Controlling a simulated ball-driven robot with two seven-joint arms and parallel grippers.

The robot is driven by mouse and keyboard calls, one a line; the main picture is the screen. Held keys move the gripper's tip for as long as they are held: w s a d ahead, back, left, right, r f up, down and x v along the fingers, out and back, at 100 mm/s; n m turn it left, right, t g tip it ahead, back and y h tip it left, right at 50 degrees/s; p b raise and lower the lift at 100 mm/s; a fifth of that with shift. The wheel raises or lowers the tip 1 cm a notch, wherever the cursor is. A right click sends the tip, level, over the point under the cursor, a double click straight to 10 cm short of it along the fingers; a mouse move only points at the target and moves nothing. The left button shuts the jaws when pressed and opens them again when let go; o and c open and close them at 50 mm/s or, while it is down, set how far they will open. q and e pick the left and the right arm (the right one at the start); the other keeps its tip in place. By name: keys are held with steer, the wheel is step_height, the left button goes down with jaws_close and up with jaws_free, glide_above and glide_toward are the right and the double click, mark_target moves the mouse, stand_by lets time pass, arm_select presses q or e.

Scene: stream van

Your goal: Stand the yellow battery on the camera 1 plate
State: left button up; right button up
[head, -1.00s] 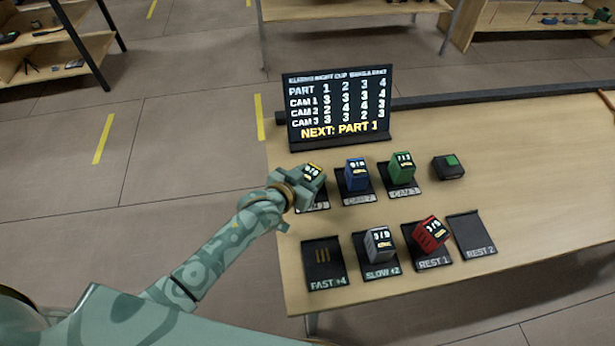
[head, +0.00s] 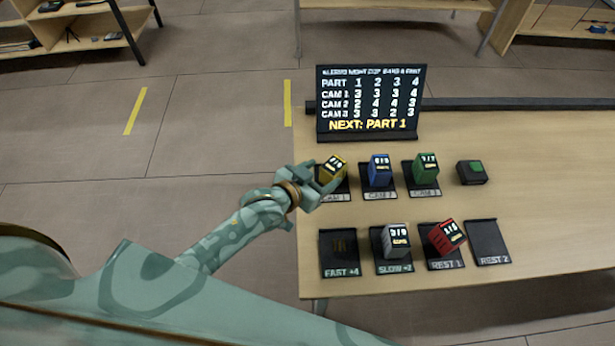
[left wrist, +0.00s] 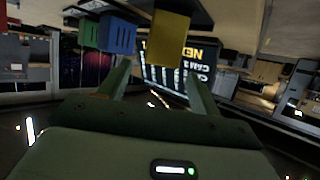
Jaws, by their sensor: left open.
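The yellow battery (head: 333,169) stands on the camera 1 plate (head: 337,198), at the left end of the back row on the table. My left gripper (head: 322,184) is at the battery's near left side and hides part of it and of the plate. In the left wrist view the yellow battery (left wrist: 170,38) shows beyond the two parted fingers of my left gripper (left wrist: 158,82), which are open with nothing between them. Whether a finger touches the battery I cannot tell. My right gripper is not in view.
A blue battery (head: 380,169) and a green battery (head: 426,168) stand on plates to the right, then a dark box with a green top (head: 472,172). In front are a grey battery (head: 397,240), a tilted red battery (head: 447,236) and an empty REST 2 plate (head: 488,243). A screen (head: 369,103) stands behind.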

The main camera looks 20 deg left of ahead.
arm_select(q)
steer(key=p+v, duration=0.1)
steer(key=v, duration=0.5)
